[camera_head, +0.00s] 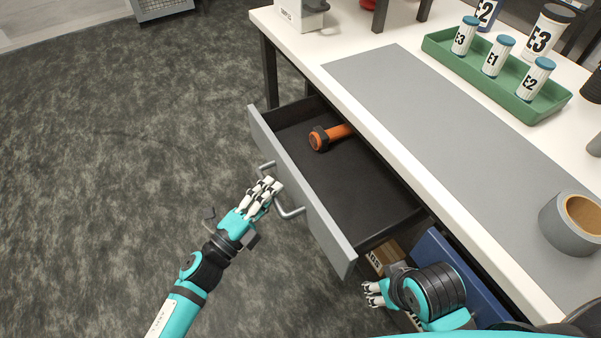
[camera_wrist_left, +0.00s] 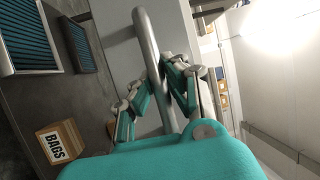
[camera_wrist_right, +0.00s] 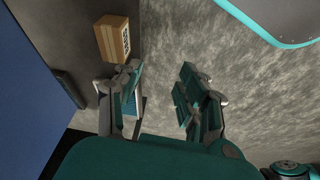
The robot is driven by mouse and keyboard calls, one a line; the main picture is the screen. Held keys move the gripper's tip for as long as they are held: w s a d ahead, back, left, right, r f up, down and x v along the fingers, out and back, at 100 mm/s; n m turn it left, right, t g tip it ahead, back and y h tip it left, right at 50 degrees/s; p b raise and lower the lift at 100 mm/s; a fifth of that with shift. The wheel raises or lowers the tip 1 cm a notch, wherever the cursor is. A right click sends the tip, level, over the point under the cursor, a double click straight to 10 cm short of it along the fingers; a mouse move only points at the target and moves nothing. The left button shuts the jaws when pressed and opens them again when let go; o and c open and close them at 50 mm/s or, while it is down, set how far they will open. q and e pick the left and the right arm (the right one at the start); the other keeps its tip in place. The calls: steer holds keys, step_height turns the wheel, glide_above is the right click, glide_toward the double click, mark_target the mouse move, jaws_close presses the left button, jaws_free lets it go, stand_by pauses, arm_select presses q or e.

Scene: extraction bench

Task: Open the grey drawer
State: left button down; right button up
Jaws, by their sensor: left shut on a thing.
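The grey drawer (camera_head: 308,206) stands pulled out from under the white bench in the head view, with its dark inside showing. An orange and black tool (camera_head: 329,136) lies in it toward the far end. My left gripper (camera_head: 267,186) is at the drawer's front and is shut on the bar handle (camera_head: 290,210). In the left wrist view the handle (camera_wrist_left: 151,50) runs between the fingers of my left gripper (camera_wrist_left: 160,85). My right gripper (camera_head: 372,292) is low beside the blue drawer front (camera_head: 459,272). In the right wrist view its fingers (camera_wrist_right: 160,95) are apart with nothing between them.
The bench top carries a grey mat (camera_head: 430,110), a green tray (camera_head: 500,82) with labelled canisters, and a tape roll (camera_head: 571,223). A cardboard box (camera_head: 384,256) shows below the drawer, near my right gripper. The carpeted floor at left is clear.

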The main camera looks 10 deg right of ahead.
arm_select(q)
steer(key=s+a, duration=0.3)
steer(key=a, duration=0.5)
steer(key=shift+s+a+f+p, duration=0.15)
steer(key=shift+a+f+p, duration=0.15)
steer(key=shift+a, duration=0.1)
steer(key=c, duration=1.3)
jaws_free()
steer(key=shift+r, duration=0.1)
steer(key=shift+r, duration=0.1)
steer(key=v, duration=1.2)
